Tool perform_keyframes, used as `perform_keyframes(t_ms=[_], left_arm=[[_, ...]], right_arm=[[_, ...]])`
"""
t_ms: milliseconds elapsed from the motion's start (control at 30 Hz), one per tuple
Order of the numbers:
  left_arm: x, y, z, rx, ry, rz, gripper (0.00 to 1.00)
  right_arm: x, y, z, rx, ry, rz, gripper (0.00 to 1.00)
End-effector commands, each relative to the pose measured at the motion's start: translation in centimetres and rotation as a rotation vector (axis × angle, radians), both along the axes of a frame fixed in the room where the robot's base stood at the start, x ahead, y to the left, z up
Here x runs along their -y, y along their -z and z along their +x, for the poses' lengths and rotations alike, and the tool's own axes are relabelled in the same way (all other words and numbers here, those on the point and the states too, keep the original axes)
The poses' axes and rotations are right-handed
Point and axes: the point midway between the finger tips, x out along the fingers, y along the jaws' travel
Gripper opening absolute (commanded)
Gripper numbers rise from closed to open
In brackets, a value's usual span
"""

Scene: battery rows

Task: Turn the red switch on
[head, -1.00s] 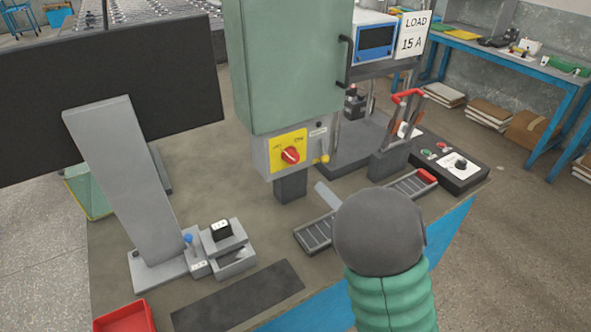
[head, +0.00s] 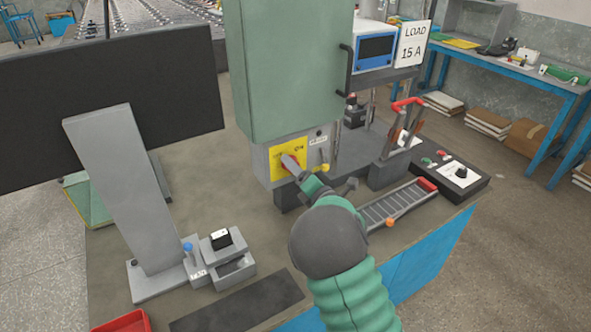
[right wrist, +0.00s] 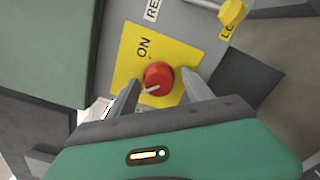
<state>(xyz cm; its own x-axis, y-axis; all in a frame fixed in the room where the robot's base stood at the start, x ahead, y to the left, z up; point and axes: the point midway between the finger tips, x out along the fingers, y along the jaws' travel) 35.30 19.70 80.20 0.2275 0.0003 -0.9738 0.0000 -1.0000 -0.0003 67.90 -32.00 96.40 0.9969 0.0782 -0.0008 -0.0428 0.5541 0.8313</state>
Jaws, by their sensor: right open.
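The red switch (right wrist: 158,75) is a round knob with a white pointer mark, on a yellow plate (right wrist: 132,62) lettered ON. In the right wrist view it lies between the two open fingers of my right gripper (right wrist: 160,78); the pointer is turned away from ON. I cannot tell whether the fingers touch it. In the head view my right gripper (head: 292,165) reaches the yellow plate (head: 284,147) below the green cabinet (head: 290,75) and hides most of the knob. My left gripper is not in view.
A yellow-tipped lever (right wrist: 232,12) is close beside the switch plate. A slotted rack (head: 400,203) and a black control box (head: 455,180) are to the right. A monitor (head: 110,95) is at the left, with a grey fixture (head: 232,262) near its foot.

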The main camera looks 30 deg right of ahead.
Motion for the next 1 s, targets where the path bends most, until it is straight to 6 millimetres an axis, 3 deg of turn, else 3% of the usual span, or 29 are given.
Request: perform_keyframes(t_ms=[100,567,1000], left_arm=[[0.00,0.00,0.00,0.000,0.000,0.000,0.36],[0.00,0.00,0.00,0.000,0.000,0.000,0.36],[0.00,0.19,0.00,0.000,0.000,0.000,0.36]], right_arm=[[0.01,0.01,-0.03,0.000,0.000,0.000,0.59],[0.03,0.09,-0.06,-0.002,0.001,0.000,0.00],[0.06,0.26,-0.09,-0.011,0.002,0.085,0.00]])
